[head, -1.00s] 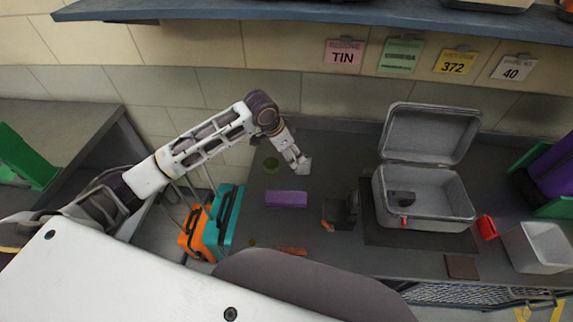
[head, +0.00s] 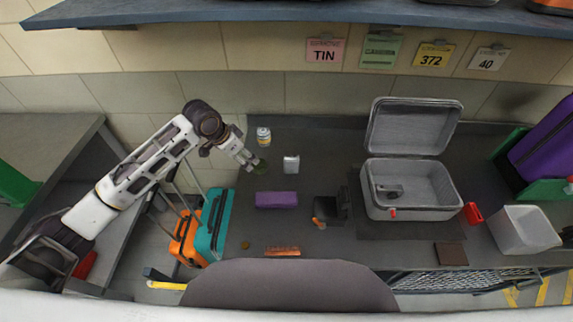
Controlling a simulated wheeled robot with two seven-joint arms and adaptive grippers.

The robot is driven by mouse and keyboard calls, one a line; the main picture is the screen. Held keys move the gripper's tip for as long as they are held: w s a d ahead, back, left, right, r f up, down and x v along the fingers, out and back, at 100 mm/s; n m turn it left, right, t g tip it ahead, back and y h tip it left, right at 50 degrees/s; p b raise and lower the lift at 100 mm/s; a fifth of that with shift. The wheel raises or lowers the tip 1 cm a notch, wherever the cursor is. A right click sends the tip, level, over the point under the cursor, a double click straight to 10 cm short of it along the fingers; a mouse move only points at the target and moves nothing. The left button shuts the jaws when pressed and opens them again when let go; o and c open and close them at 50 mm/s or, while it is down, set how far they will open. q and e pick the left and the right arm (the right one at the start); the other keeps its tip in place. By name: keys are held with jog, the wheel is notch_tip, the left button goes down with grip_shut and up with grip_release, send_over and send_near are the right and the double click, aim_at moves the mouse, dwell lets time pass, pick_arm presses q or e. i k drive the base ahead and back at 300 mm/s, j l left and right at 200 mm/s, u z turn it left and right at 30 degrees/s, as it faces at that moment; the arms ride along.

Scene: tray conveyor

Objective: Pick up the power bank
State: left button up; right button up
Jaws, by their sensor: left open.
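A small upright white-grey block (head: 291,164) stands on the dark counter and may be the power bank; I cannot tell for sure. My left gripper (head: 254,164) is open and empty, to the left of this block and apart from it. Its fingertips are over or beside a dark green round thing (head: 262,168), which they partly cover. A purple box (head: 277,199) lies below the gripper, nearer to me. My right gripper is not in view.
A small can (head: 263,136) stands behind the gripper. An open grey case (head: 412,204) with a dark item (head: 390,191) inside is on the right. A black and orange object (head: 330,208), an orange comb-like item (head: 282,251), a red item (head: 473,213) and a white bin (head: 523,230) are around.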

aim_at(291, 162)
jog(key=j+z, duration=0.4)
jog(key=k+j+z, duration=0.15)
jog(key=j+z, duration=0.2)
jog(key=j, duration=0.2)
jog(key=j+z, duration=0.25)
jog(key=k+j+z, duration=0.25)
jog(key=j, duration=0.15)
jog(key=j+z, duration=0.25)
jog(key=j, duration=0.1)
